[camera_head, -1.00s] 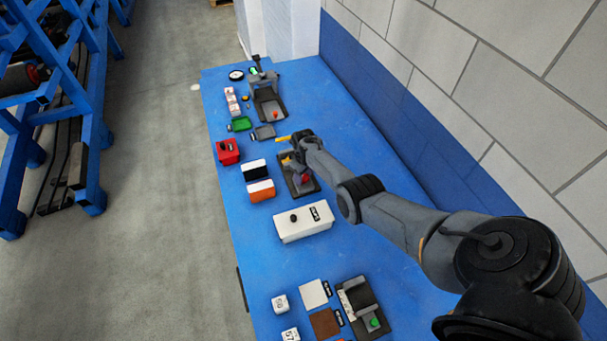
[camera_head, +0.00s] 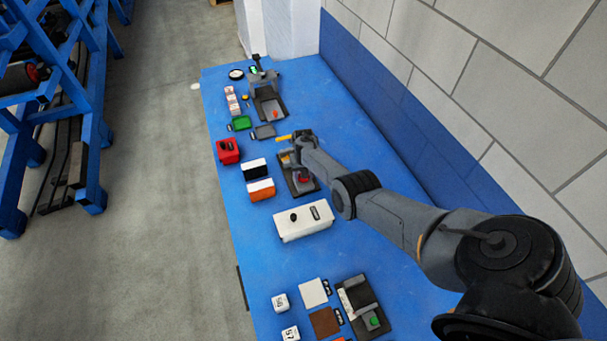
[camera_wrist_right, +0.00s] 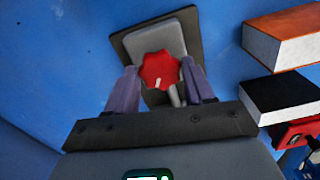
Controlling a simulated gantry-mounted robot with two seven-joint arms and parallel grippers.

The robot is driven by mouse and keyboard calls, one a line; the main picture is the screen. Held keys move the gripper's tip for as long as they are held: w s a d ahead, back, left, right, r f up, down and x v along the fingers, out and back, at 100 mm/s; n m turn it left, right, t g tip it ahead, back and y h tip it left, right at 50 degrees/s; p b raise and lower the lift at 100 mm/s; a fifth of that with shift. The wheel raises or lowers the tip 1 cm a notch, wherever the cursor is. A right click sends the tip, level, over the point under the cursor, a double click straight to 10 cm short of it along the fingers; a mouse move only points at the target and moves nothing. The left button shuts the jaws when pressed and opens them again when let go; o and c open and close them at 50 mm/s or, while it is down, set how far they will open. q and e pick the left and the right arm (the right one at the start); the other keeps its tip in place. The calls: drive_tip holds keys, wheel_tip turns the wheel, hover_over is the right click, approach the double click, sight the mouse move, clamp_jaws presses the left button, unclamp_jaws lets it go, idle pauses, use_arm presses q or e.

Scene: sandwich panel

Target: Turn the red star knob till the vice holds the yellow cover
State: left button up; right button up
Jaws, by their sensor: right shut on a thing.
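The red star knob (camera_wrist_right: 160,70) sits between the two fingers of my right gripper (camera_wrist_right: 161,84), which is shut on it in the right wrist view. A white mark shows on the knob. Behind it is the vice's grey block and dark base (camera_wrist_right: 190,18). In the head view the red knob (camera_head: 304,179) shows small beside the vice's dark base (camera_head: 311,188), below my right gripper. A small yellow patch (camera_head: 285,157) by the vice may be the yellow cover; my wrist partly hides this spot, and the jaws' grip cannot be seen. My left gripper is not in view.
Beside the vice are an orange-and-white block (camera_head: 261,190), a black-and-white block (camera_head: 255,168) and a red box (camera_head: 228,151). A white box (camera_head: 303,222) stands nearer. Another fixture (camera_head: 268,107) lies farther off. The blue wall edge runs along the right.

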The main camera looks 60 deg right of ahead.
idle(0.4)
drive_tip(key=o, duration=1)
drive_tip(key=shift+r+p, duration=0.5)
drive_tip(key=shift+r, duration=0.1)
wheel_tip(320, 180, up, 10)
drive_tip(key=p, duration=0.3)
drive_tip(key=shift+f, duration=0.2)
